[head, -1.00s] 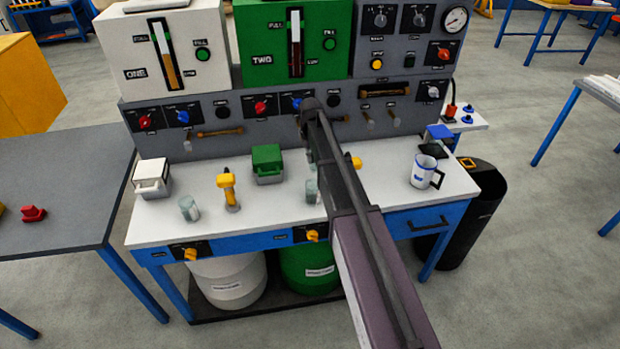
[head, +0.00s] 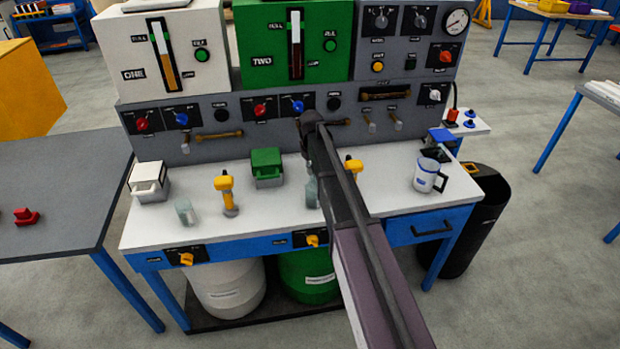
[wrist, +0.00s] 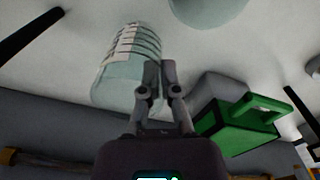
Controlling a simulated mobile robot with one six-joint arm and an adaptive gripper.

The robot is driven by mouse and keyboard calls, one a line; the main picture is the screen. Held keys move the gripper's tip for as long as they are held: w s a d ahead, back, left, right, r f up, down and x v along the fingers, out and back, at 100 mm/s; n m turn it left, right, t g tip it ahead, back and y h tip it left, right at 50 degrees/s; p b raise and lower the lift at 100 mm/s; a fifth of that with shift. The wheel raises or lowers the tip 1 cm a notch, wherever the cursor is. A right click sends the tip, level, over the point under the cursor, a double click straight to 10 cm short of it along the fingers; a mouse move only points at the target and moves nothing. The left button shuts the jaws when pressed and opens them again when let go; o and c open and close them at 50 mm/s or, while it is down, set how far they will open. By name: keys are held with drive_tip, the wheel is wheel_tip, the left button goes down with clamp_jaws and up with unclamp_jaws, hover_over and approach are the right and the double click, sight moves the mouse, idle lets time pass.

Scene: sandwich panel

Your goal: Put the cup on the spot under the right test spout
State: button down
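Two clear cups stand on the white bench top: the left cup (head: 185,211) and the right cup (head: 311,192), which my arm partly hides. A white mug with a blue mark (head: 428,176) stands at the bench's right end. Yellow-topped taps stand at the left (head: 228,195) and right (head: 353,167); which parts are the test spouts is unclear. In the wrist view a clear cup with graduation marks (wrist: 127,68) is just beyond and left of my gripper (wrist: 160,66). The fingers are close together with nothing visible between them. The head view hides the gripper behind my arm.
A green box (head: 267,167) with a handle sits near my gripper and shows right of the fingers in the wrist view (wrist: 235,118). A white box (head: 149,182) is at the left. The grey panel (head: 215,155) rises behind. Bench top is clear before the mug.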

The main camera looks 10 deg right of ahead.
sight(311, 177)
drive_tip(key=shift+f+b, duration=1.5)
drive_tip(key=shift+f, duration=0.2)
drive_tip(key=shift+f, duration=0.2)
drive_tip(key=c, duration=0.8)
unclamp_jaws()
drive_tip(key=shift+r, duration=0.1)
drive_tip(key=shift+r, duration=0.1)
wheel_tip(311, 177, up, 12)
drive_tip(key=p, duration=1.2)
